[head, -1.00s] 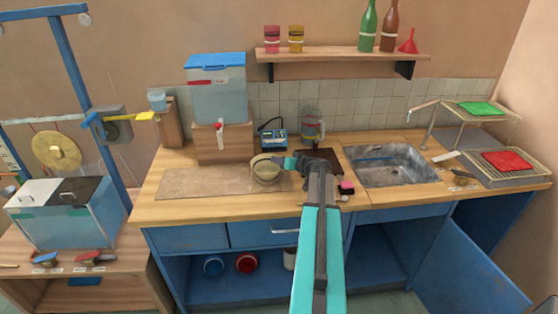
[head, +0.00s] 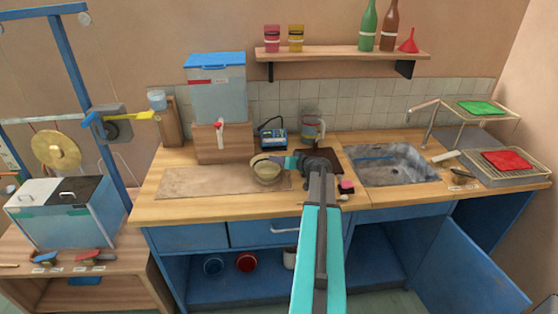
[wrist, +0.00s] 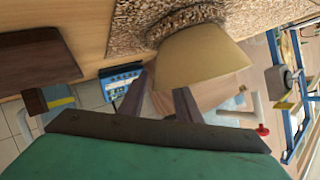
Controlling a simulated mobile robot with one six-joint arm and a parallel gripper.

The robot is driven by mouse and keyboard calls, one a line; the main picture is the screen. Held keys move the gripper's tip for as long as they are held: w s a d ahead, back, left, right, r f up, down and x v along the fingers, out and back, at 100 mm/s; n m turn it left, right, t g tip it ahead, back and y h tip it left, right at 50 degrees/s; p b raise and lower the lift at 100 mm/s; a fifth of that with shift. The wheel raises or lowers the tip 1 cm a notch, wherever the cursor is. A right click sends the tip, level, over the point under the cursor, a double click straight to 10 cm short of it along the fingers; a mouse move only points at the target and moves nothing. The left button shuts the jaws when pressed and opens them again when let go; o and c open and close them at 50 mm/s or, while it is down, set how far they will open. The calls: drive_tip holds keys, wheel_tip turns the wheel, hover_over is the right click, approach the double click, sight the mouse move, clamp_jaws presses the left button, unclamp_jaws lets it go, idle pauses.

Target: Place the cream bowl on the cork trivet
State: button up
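The cream bowl (head: 268,175) stands roughly upright on the counter's middle, at the right part of the brown mat. My gripper (head: 273,160) is at its rim from the right. In the wrist view the bowl (wrist: 205,58) shows large and bottom up, its base against speckled cork. This looks like the round cork trivet (wrist: 168,24), mostly covered by the bowl. In the head view the trivet is hidden under the bowl. My two dark fingers (wrist: 165,85) are apart at the rim; one tip is hidden behind the bowl wall.
The brown mat (head: 195,182) stretches left of the bowl and is bare there. A blue device (head: 272,138), a glass jug (head: 312,128) and a water tank (head: 217,100) stand behind. A dark board (head: 325,158) and the sink (head: 395,168) lie right.

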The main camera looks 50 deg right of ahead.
drive_tip(key=b+v, duration=0.3)
drive_tip(key=v, duration=0.8)
drive_tip(key=shift+s+r+b, duration=0.15)
drive_tip(key=shift+s+b, duration=0.2)
idle(0.4)
